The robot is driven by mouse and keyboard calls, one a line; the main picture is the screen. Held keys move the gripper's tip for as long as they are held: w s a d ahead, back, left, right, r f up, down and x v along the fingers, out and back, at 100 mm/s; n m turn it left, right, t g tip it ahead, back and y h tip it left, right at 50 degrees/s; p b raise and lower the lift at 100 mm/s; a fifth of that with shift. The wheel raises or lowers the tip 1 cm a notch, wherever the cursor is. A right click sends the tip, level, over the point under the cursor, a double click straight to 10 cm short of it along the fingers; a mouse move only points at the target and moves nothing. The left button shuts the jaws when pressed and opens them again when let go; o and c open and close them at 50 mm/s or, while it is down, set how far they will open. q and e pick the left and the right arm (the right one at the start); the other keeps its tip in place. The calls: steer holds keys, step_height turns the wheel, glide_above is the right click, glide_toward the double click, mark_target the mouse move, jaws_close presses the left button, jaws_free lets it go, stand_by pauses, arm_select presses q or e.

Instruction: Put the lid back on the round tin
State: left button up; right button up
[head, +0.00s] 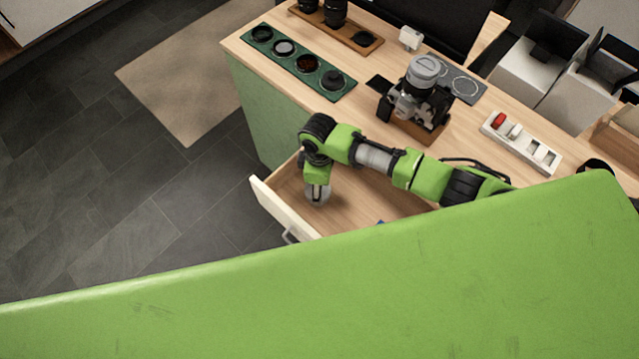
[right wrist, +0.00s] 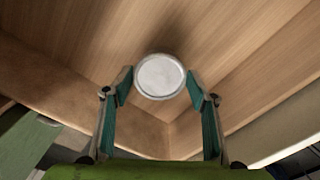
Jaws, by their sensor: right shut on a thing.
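My right gripper (head: 318,201) reaches down into the open drawer at its front left corner. In the right wrist view its two fingers (right wrist: 162,88) are closed on opposite sides of a round silver lid (right wrist: 160,76), a flat pale disc with a thin rim. The lid sits between the fingertips above the drawer's wooden floor. Whether a tin body is under the disc is hidden. In the head view the gripper mostly covers it. I cannot pick out a separate round tin with certainty. My left gripper is not in view.
The open drawer (head: 264,195) has a pale front with a handle. A small blue thing (head: 380,222) lies in it, mostly hidden. On the counter (head: 470,145) stand a camera (head: 418,98), a green tray (head: 265,57) of round items and a white compartment tray (head: 522,144).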

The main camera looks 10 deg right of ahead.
stand_by(0.3)
steer(key=o, duration=1.2)
steer(key=shift+o, duration=0.2)
steer(key=shift+r+p, duration=3.55)
steer(key=shift+p, duration=0.25)
jaws_close()
